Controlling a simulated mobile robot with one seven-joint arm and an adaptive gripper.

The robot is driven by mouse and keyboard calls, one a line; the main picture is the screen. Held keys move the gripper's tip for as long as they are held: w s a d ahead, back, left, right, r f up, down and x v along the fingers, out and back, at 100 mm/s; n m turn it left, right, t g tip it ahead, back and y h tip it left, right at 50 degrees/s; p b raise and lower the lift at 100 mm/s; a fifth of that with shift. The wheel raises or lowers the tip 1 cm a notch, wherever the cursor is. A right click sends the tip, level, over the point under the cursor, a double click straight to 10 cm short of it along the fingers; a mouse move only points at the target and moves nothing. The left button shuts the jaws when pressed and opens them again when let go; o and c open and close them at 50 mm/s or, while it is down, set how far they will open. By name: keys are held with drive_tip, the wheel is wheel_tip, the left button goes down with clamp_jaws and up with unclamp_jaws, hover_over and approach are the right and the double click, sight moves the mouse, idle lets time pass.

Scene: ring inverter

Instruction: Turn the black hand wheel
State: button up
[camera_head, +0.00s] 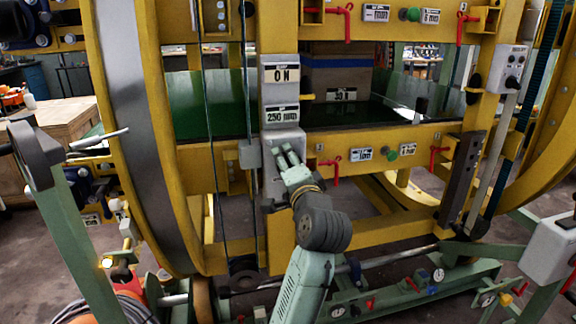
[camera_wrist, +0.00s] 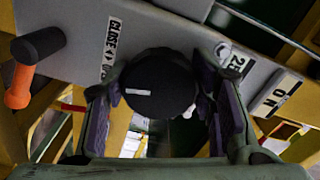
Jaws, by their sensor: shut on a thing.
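The black hand wheel (camera_wrist: 160,78) is a round black knob with a white mark on its face, in the middle of the wrist view. It sits at the grey panel (camera_wrist: 75,25), beside a "CLOSE" label (camera_wrist: 110,38). My gripper (camera_wrist: 162,100) has one finger on each side of the wheel and is shut on it. In the head view my gripper (camera_head: 284,155) reaches up to the lower part of the grey control column (camera_head: 281,92), below the "250 mm" label. The wheel cannot be made out there behind my gripper.
A black knob with an orange handle (camera_wrist: 18,86) is on the panel to the left of the wheel. Yellow beams (camera_head: 235,155) of the machine frame surround the column. Red levers (camera_head: 331,168) and a green knob (camera_head: 392,155) are to the right. A green bed (camera_head: 220,105) lies behind.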

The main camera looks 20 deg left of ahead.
drive_tip(key=o, duration=1.1)
drive_tip(key=shift+o, duration=0.2)
drive_tip(key=v, duration=1.2)
